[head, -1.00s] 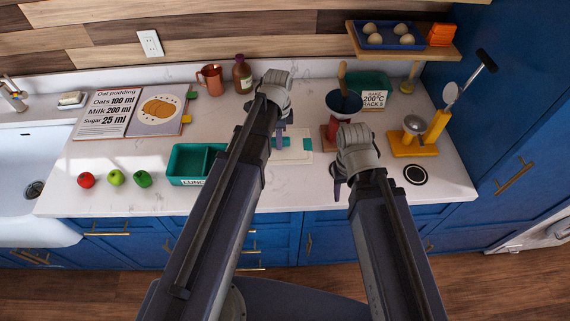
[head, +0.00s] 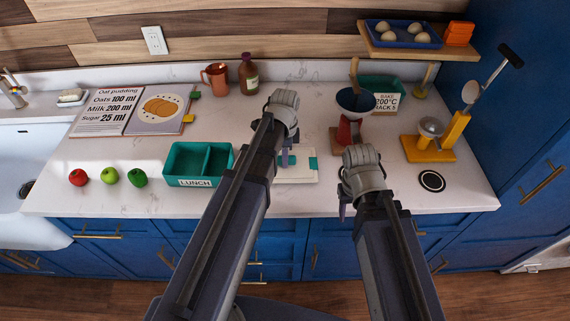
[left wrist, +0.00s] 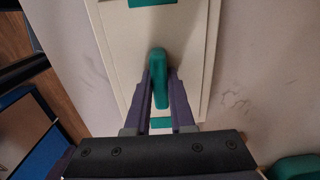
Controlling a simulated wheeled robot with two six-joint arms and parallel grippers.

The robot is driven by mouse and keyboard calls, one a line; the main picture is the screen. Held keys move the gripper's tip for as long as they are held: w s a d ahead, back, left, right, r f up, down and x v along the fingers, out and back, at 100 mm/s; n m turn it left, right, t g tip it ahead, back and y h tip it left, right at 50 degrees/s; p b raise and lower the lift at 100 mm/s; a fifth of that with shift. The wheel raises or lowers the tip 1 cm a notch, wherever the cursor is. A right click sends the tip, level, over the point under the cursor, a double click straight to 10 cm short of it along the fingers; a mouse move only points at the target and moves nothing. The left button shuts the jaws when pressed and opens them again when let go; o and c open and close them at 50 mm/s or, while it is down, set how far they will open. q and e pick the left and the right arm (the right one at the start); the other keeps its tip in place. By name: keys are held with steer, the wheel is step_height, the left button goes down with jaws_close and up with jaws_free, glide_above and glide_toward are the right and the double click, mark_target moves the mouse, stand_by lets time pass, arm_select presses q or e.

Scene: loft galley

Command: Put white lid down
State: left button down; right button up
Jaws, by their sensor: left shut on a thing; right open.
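The white lid (head: 305,177) has teal clips and a teal handle, and lies flat over the counter in front of the red-based scale. My left gripper (head: 287,158) is above its left part, and the arm hides some of it. In the left wrist view the lid (left wrist: 190,45) shows pale, with the teal handle (left wrist: 159,85) between the two fingers of my left gripper (left wrist: 162,78), which is shut on it. I cannot tell whether the lid touches the counter. My right gripper (head: 345,207) is open and empty near the counter's front edge.
A teal lunch box (head: 181,180) stands left of my left arm, with a red apple (head: 78,177), a green apple (head: 109,176) and a green pepper (head: 138,177) further left. A red scale (head: 347,132) with a dark bowl is behind. A black round disc (head: 432,181) lies right.

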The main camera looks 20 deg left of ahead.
arm_select(q)
steer(key=shift+f, duration=0.6)
steer(key=shift+r, duration=0.15)
arm_select(e)
steer(key=shift+f, duration=0.4)
arm_select(q)
steer(key=c, duration=0.8)
jaws_free()
steer(key=shift+o, duration=0.2)
arm_select(e)
steer(key=shift+f, duration=0.2)
steer(key=shift+r, duration=0.1)
